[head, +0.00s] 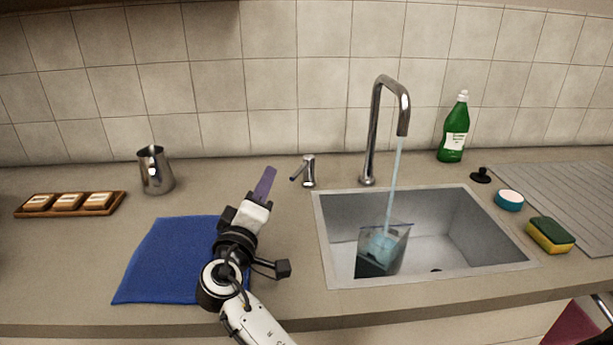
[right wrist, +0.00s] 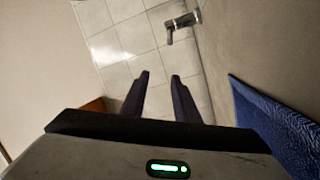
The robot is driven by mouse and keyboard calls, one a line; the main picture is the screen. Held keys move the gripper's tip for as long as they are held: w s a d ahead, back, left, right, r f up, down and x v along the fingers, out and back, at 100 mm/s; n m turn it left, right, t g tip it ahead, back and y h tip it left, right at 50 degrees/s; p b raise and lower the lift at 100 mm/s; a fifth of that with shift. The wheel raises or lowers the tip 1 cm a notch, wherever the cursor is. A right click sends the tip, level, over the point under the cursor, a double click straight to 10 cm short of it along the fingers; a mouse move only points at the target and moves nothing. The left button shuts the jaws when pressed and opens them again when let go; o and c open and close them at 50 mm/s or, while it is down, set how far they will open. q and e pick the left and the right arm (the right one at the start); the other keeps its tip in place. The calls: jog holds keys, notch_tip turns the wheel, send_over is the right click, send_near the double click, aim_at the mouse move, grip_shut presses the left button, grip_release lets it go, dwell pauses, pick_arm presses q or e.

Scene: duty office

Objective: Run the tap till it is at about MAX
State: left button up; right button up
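The chrome tap (head: 375,130) stands behind the sink, and a blue stream of water (head: 395,185) runs from its spout. The stream falls into a clear, tilted container (head: 399,247) in the sink, with a dark lower part and bluish water inside. I cannot make out a MAX mark or the exact level. A separate chrome lever (head: 308,172) stands left of the sink; it also shows in the right wrist view (right wrist: 183,22). My right gripper (head: 266,180) is left of the lever, apart from it. Its fingers (right wrist: 160,76) are parted and empty. My left gripper is out of view.
A blue cloth (head: 165,265) lies below my right arm. A steel pitcher (head: 156,170) and a wooden tray (head: 70,211) stand at left. A green bottle (head: 454,130), black plug (head: 480,175), blue-rimmed round item (head: 509,200) and sponge (head: 550,235) surround the sink (head: 470,235).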

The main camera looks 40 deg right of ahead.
aim_at(296, 172)
jog(key=d+f+m+g, duration=0.1)
jog(key=s+d+m+g, duration=0.1)
jog(key=d+f+m+g+h, duration=0.1)
jog(key=shift+s+d+f, duration=0.15)
jog(key=shift+s+f, duration=0.1)
jog(key=shift+f, duration=0.1)
jog(key=p+x, duration=0.1)
jog(key=x, duration=0.8)
jog(key=shift+w+d+f+p, duration=0.1)
jog(key=shift+p, duration=0.2)
grip_shut()
